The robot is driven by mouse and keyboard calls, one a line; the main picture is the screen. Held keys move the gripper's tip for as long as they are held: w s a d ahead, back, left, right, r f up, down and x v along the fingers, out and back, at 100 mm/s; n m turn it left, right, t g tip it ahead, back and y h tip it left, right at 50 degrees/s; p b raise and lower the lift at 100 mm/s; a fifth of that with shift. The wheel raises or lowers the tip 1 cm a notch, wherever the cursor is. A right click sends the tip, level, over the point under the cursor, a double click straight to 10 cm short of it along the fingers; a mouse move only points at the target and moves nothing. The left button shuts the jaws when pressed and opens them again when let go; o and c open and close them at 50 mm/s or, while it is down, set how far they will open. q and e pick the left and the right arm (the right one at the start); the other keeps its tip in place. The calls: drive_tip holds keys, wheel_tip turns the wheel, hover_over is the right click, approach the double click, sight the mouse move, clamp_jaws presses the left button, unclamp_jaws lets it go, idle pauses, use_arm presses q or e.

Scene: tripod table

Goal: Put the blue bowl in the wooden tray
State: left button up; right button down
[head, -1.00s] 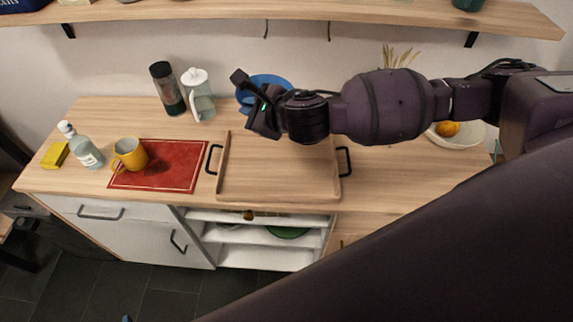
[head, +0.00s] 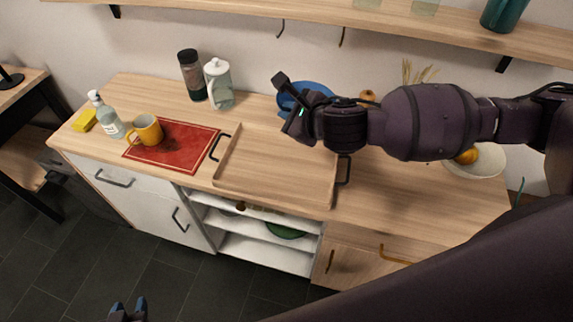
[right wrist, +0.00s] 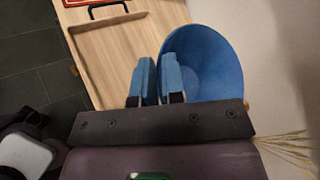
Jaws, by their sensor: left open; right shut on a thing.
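The blue bowl (head: 308,90) is at the back of the counter, behind the wooden tray (head: 262,178), partly hidden by my right gripper and wrist. In the right wrist view the bowl (right wrist: 215,62) lies to the right, with its near rim at the fingers. My right gripper (right wrist: 158,78) is shut on the bowl's rim. I cannot tell whether the bowl is clear of the counter. The tray is empty, with a dark handle at each end; part of it shows in the wrist view (right wrist: 112,20). My left gripper (head: 128,309) is open and empty at the bottom edge, away from the counter.
A red mat (head: 185,152) with a yellow mug (head: 146,130) lies left of the tray. A soap bottle (head: 106,116), yellow sponge (head: 84,120), dark jar (head: 192,76) and white-lidded jug (head: 218,84) stand around it. A bowl with fruit (head: 480,160) is at the right. A shelf overhangs.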

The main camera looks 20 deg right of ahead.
drive_tip(key=shift+s+d, duration=0.2)
drive_tip(key=shift+d, duration=0.05)
drive_tip(key=shift+d+f, duration=0.1)
drive_tip(key=shift+f, duration=0.2)
use_arm(q)
drive_tip(key=shift+s+d+r, duration=0.1)
drive_tip(key=shift+s+d, duration=0.15)
drive_tip(key=shift+d, duration=0.05)
use_arm(e)
wheel_tip(320, 180, down, 20)
drive_tip(key=shift+r, duration=0.25)
drive_tip(key=shift+f, duration=0.15)
drive_tip(key=c, duration=1.2)
unclamp_jaws()
drive_tip(key=shift+s+r, duration=0.1)
drive_tip(key=shift+r, duration=0.1)
drive_tip(key=v, duration=1.1)
drive_tip(key=shift+s+r, duration=0.25)
drive_tip(key=shift+s, duration=0.05)
